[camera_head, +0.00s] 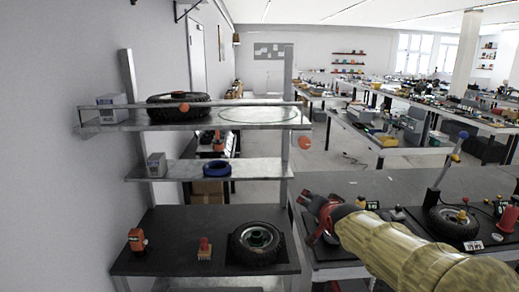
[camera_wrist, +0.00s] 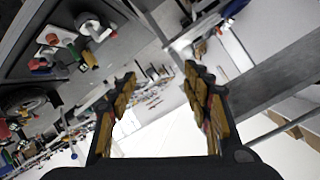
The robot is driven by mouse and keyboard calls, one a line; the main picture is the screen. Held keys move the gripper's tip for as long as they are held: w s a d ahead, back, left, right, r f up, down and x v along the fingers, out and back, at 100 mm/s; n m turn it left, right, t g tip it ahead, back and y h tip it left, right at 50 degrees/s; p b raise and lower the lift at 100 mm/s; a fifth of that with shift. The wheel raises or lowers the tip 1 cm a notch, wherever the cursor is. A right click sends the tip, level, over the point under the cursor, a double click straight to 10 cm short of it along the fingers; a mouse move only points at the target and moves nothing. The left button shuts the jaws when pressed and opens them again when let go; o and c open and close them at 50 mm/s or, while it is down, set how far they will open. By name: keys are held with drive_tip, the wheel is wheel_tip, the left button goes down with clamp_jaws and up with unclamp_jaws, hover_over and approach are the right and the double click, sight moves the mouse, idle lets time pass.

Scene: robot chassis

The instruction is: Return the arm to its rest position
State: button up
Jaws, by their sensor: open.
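My arm comes in from the lower right of the head view, in a yellowish sleeve. My gripper (camera_head: 318,218) is at its end, in front of the right edge of the shelf unit and over the left end of the workbench. The wrist view shows my gripper (camera_wrist: 160,105) with its two fingers spread wide. Nothing is between them. The wrist view is strongly tilted.
A workbench (camera_head: 385,184) with another wheel (camera_head: 452,222) is at right. The aisle floor (camera_head: 335,150) behind is clear.

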drive_tip(key=s+f+n+g, duration=0.3)
drive_tip(key=s+f, duration=0.2)
drive_tip(key=s, duration=0.6)
drive_tip(key=s+f+n+g, duration=0.25)
drive_tip(key=s+f, duration=0.25)
drive_tip(key=s, duration=0.6)
drive_tip(key=s+n+g, duration=0.1)
drive_tip(key=s+g, duration=0.1)
drive_tip(key=s, duration=1.5)
drive_tip(key=shift+a, duration=0.2)
drive_tip(key=shift+w+r+n, duration=0.1)
drive_tip(key=shift+r+n, duration=0.05)
drive_tip(key=shift+n, duration=0.1)
drive_tip(key=shift+c, duration=0.4)
